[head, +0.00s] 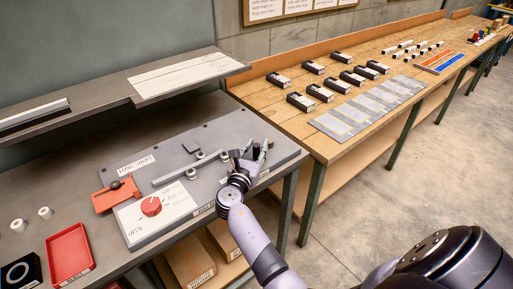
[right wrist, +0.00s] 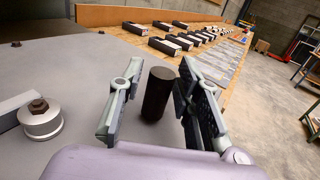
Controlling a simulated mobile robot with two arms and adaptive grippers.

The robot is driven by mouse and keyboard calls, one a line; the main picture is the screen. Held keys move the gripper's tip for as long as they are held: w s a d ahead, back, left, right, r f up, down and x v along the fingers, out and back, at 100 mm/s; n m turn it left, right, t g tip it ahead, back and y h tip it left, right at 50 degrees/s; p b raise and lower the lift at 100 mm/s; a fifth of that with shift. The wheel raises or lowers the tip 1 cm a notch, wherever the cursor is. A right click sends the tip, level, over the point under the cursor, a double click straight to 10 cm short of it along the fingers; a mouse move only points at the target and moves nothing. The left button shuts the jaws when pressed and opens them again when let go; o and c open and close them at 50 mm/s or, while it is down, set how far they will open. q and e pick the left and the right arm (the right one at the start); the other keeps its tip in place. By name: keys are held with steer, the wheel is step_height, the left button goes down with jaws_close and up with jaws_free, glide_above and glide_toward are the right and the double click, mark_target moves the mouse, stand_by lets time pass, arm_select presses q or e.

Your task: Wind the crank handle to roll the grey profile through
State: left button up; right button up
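A grey profile (head: 176,173) lies on the grey machine plate (head: 222,133), passing by small round rollers (head: 191,173). In the right wrist view, the profile's end (right wrist: 14,106) sits beside a bolted roller (right wrist: 41,119). The crank handle, a dark upright cylinder (right wrist: 158,95), stands between the fingers of my right gripper (right wrist: 163,88). The fingers are apart, with a visible gap on the left; contact on the right is unclear. In the head view, my right gripper (head: 251,156) is at the plate's right part and mostly hides the handle. My left gripper is not in view.
A red dial (head: 151,206) on a white panel and an orange-red block (head: 116,194) are at the plate's left. A red tray (head: 70,255) lies front left. A raised shelf (head: 190,75) runs behind. A wooden bench (head: 290,130) with several black boxes stands right.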

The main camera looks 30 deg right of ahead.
jaws_close()
steer(key=shift+d, duration=0.1)
stand_by(0.6)
